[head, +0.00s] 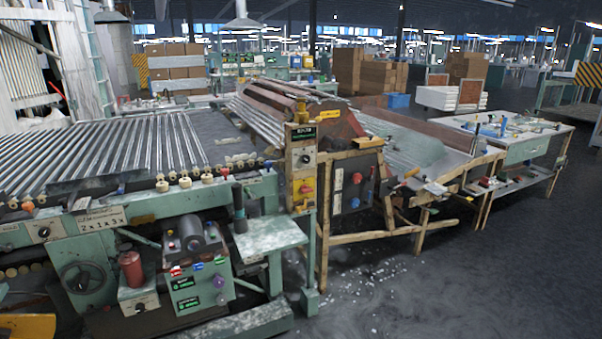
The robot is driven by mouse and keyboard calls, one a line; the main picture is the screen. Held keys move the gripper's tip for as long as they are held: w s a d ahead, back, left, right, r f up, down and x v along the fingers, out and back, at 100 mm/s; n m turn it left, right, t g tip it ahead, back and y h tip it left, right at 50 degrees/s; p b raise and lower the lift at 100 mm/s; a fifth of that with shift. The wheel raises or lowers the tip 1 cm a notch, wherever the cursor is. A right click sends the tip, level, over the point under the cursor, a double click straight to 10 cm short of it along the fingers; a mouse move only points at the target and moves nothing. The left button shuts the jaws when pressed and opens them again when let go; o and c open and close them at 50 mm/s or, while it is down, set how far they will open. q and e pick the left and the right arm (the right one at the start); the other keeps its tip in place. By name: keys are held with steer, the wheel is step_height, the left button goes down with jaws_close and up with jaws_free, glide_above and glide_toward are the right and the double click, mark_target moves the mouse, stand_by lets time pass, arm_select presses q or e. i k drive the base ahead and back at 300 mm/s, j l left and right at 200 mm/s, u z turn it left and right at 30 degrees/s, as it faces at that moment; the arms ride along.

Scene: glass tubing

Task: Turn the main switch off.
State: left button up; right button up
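A tall, narrow control post (301,168) stands at the middle of the machine line. It has a dark display at its top and a round knob (304,158) below that. Lower on it is a yellow plate with a red rotary switch (305,187), which looks like the main switch. Its exact handle position and lettering are too small to read. Neither of my grippers is in view.
A green roller machine (110,165) fills the left. A dark panel (355,187) with coloured buttons adjoins the post's right. A small green table (268,238) juts out in front. Wooden-legged benches stand at right. Open grey floor (440,295), with white fragments, lies in front.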

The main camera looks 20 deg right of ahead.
mark_target(304, 189)
steer(key=i+l, duration=0.15)
steer(key=l, duration=0.15)
steer(key=i+l, duration=0.15)
steer(key=l, duration=0.2)
steer(key=i+l, duration=0.15)
steer(key=l, duration=0.15)
steer(key=i+l, duration=0.15)
steer(key=l, duration=0.2)
steer(key=i+l, duration=0.2)
steer(key=l+u, duration=0.05)
steer(key=l, duration=0.05)
